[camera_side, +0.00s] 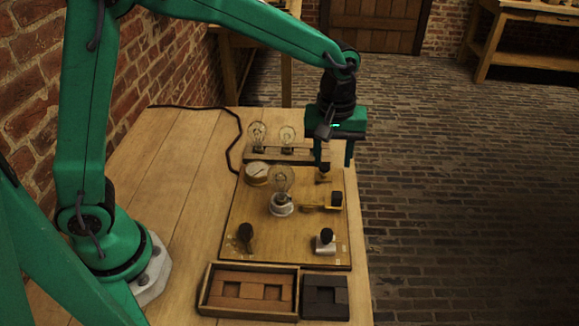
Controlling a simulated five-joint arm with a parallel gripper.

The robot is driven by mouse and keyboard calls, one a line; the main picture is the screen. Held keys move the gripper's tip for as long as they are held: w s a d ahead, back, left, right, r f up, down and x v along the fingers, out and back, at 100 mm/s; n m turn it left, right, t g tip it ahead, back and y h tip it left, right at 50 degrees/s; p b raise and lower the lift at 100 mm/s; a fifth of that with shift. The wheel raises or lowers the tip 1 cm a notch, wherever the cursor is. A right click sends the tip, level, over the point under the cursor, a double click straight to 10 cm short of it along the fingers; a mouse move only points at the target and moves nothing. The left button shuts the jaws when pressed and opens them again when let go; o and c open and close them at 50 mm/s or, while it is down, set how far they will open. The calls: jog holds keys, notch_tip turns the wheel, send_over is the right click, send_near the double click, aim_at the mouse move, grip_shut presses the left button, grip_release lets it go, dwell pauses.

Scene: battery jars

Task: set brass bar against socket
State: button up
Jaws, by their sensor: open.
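The socket (282,209) is a white round base with a clear bulb (281,181) standing in it, in the middle of the wooden board. A brass bar (318,208) with a black knob (336,198) lies to the right of the socket, its left end apart from the white base by a small gap. My gripper (336,163) hangs above the board's far right corner, fingers pointing down, open and empty. It is beyond the brass bar and above a small brass piece (324,178), partly hidden by a finger.
A round brass-rimmed gauge (257,173) and a strip with two bulbs (287,148) stand at the far side. A black knob (246,232) and a metal post (325,243) stand nearer. A tray (210,290) of brown blocks and a dark block (325,297) sit in front.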

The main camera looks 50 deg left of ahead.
aim_at(337, 194)
jog(key=shift+w+d+f+n, duration=0.2)
jog(key=shift+w+d+f, duration=0.05)
jog(key=shift+d+f, duration=0.3)
jog(key=shift+w+d+f+n, duration=0.25)
jog(key=shift+d+f, duration=0.15)
jog(key=shift+f, duration=0.2)
jog(key=shift+f, duration=3.9)
grip_shut()
